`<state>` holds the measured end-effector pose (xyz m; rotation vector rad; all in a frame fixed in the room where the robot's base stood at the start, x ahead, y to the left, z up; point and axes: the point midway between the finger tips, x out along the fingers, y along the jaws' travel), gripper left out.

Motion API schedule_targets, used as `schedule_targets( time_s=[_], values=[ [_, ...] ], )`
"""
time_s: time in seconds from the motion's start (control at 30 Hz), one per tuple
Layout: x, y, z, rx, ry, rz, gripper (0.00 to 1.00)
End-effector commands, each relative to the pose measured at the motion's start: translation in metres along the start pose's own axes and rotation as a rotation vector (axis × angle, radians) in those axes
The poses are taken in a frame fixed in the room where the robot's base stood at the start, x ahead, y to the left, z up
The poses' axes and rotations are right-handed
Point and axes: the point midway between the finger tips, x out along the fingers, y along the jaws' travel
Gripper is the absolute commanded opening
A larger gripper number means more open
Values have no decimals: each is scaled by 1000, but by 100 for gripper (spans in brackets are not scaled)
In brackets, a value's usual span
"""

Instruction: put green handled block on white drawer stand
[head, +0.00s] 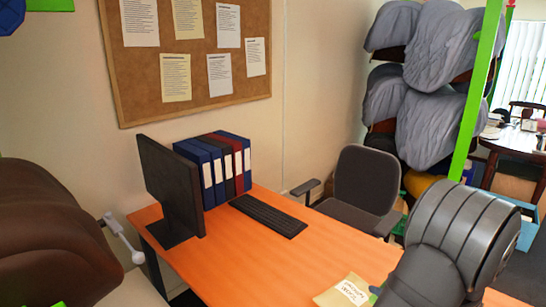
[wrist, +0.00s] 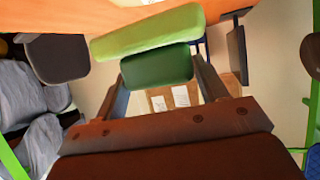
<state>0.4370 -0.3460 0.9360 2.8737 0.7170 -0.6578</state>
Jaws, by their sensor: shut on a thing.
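In the wrist view, my gripper (wrist: 158,72) is shut on the green handled block (wrist: 148,32). Its dark green handle (wrist: 157,67) sits between the two fingers, and the light green slab lies beyond it, slightly tilted. The block appears clear of any surface. Neither the block nor the gripper's fingers can be made out in the head view.
An orange desk (head: 250,265) holds a black monitor (head: 172,190), several binders (head: 215,165), a keyboard (head: 268,215) and a paper note (head: 345,292). A dark chair (head: 365,180) stands behind it. A brown rounded object (head: 50,240) is at left. Grey-covered forms (head: 430,110) are stacked at the back.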

Motion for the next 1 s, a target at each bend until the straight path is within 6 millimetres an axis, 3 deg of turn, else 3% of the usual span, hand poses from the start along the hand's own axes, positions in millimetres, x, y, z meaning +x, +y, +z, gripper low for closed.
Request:
schedule_targets(
  time_s=[0.03,0.2,0.5,0.7,1.0],
  values=[
    [19,-4,-12,2,0,7,38],
    [74,-16,-44,32,0,66,38],
    [158,-57,-81,89,-2,179,38],
    [201,-93,-90,123,-4,250,38],
    [242,-147,-87,162,-5,332,38]
  ],
)
